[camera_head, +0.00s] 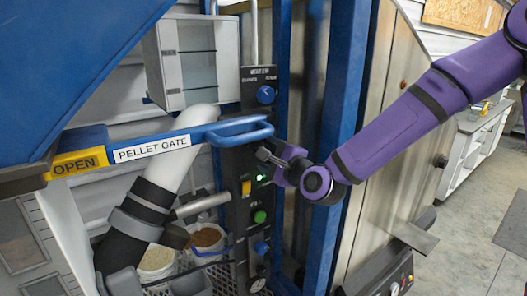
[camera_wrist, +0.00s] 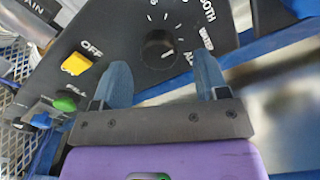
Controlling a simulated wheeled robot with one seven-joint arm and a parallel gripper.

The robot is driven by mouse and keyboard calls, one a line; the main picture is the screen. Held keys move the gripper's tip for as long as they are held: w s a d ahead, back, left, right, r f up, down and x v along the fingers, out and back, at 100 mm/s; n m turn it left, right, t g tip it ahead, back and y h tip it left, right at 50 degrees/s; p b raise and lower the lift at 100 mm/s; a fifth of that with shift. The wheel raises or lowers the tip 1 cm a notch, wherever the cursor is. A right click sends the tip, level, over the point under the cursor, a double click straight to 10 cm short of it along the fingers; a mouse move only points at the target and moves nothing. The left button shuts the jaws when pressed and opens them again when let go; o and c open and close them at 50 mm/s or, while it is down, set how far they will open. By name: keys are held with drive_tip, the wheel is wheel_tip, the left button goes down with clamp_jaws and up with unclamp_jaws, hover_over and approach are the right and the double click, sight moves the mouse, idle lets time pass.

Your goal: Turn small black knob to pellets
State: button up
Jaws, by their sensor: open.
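The small black knob (camera_wrist: 160,50) sits on the black control panel in the wrist view, ringed by a white scale with numbers. The word "BOTH" and other lettering, partly cut off or hidden, stand to its right; I cannot read where its pointer sits. My gripper (camera_wrist: 165,78) is open, with one blue-grey fingertip left and one right of the knob, slightly below it in the picture. I cannot tell whether either finger touches it. In the head view my gripper (camera_head: 264,158) is at the panel's middle and the knob is not distinguishable there.
A yellow switch (camera_wrist: 76,63) marked "OFF" and a green button (camera_wrist: 66,101) are left of the fingers. A blue knob (camera_head: 265,94) is higher on the panel. The blue pellet gate handle (camera_head: 240,130) juts out close above my gripper. A blue post (camera_head: 341,90) stands right.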

drive_tip(key=shift+x, duration=1.6)
drive_tip(key=c, duration=0.9)
